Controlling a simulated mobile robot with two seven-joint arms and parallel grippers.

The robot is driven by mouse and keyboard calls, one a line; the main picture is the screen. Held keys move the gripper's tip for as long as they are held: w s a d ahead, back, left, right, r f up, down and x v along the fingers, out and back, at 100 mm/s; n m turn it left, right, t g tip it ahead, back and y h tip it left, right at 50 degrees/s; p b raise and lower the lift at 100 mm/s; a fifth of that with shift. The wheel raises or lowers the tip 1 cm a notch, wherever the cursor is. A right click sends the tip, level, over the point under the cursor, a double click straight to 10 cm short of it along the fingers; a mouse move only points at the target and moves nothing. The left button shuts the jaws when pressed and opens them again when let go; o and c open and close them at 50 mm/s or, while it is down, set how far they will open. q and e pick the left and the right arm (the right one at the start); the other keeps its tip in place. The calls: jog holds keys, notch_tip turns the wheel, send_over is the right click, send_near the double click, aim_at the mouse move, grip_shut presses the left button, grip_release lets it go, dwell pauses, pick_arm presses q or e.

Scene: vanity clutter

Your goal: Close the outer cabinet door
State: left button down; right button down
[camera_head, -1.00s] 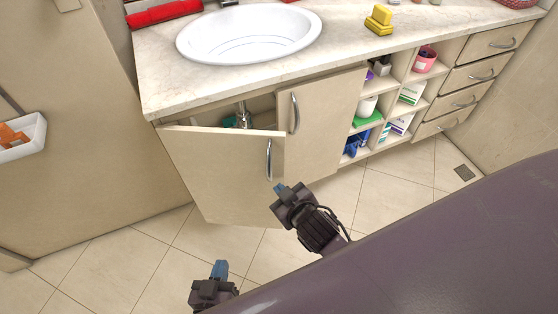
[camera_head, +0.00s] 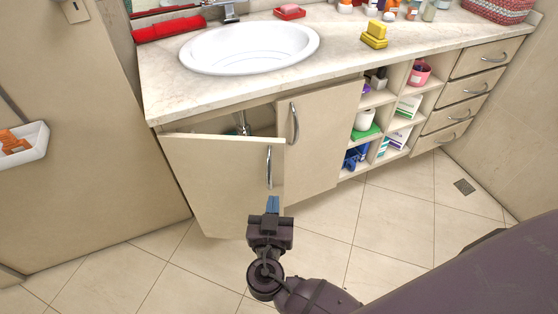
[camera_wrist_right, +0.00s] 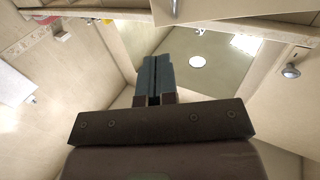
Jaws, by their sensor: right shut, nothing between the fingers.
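The outer cabinet door (camera_head: 215,182) is a beige panel under the sink, at the left end of the vanity. It stands partly open, its free right edge swung out toward me, with a silver vertical handle (camera_head: 269,167) near that edge. My right gripper (camera_head: 272,204) is shut and empty. Its blue fingertips overlap the door's lower right part in the head view, below the handle; I cannot tell whether they touch it. The shut fingers also show in the right wrist view (camera_wrist_right: 155,80). My left gripper is not in view.
The neighbouring door (camera_head: 318,140) is shut, with its own handle (camera_head: 294,122). Open shelves with small items and drawers (camera_head: 470,92) lie to the right. The countertop (camera_head: 345,55) carries the sink (camera_head: 250,46). A drain pipe (camera_head: 243,122) shows in the gap. Tiled floor (camera_head: 385,225) is clear.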

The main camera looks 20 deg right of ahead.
aim_at(279, 152)
jog(key=p+x, duration=0.1)
jog(key=x, duration=1.3)
jog(key=shift+p, duration=0.3)
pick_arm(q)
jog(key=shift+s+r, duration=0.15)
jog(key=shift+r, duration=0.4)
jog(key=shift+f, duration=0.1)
